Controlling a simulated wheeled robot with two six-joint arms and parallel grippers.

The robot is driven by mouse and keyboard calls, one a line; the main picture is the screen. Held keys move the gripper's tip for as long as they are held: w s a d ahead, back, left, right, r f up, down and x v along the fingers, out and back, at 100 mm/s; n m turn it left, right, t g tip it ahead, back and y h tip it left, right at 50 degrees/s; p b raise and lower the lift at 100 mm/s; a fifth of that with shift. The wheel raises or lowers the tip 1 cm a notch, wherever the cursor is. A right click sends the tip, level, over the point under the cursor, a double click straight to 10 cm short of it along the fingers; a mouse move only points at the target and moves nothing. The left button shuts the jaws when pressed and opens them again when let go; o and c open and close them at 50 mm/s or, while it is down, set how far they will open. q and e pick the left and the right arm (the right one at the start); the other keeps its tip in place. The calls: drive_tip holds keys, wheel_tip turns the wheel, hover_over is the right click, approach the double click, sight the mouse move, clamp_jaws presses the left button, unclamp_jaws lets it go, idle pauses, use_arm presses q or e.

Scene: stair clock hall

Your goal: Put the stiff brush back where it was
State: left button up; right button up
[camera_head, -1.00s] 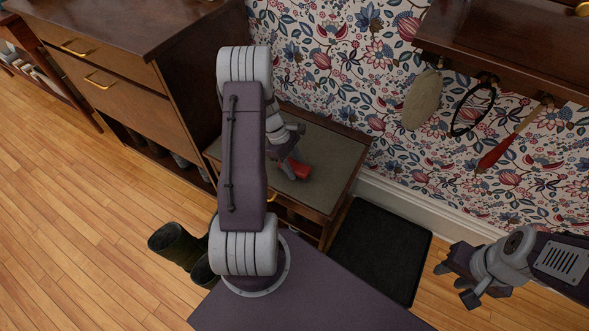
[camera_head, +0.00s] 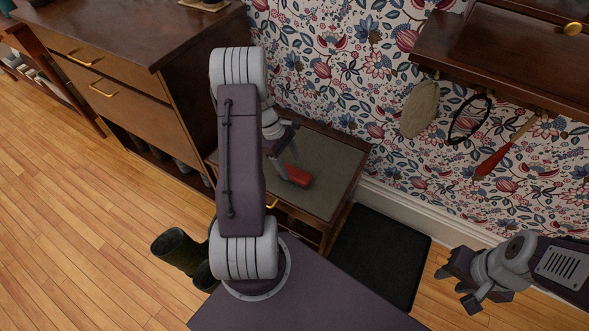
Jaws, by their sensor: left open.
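A small red block-like thing (camera_head: 298,177), which may be the stiff brush, lies on the grey-green top of a low wooden bench (camera_head: 336,178). Its bristles cannot be made out. My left gripper (camera_head: 283,168) is open just left of and above the red thing, very close to it; whether they touch cannot be told. My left arm hides part of the bench. My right gripper (camera_head: 462,284) is at the lower right, over the floor, with its fingers apart and nothing between them.
A drawer cabinet (camera_head: 110,60) stands left. Dark boots (camera_head: 180,250) and a black mat (camera_head: 378,255) are on the floor.

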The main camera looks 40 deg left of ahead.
use_arm(q)
drive_tip(key=p+v, duration=0.2)
drive_tip(key=v, duration=0.5)
drive_tip(key=s+d+r+m+y, duration=0.2)
drive_tip(key=s+d+r+m, duration=0.1)
drive_tip(key=d+m, duration=0.6)
drive_tip(key=s+d+r+m+y, duration=0.2)
drive_tip(key=s+d+m, duration=0.4)
drive_tip(key=d+m, duration=0.3)
drive_tip(key=shift+d+r+m+t, duration=0.4)
drive_tip(key=shift+m, duration=0.1)
drive_tip(key=shift+s+r, duration=0.1)
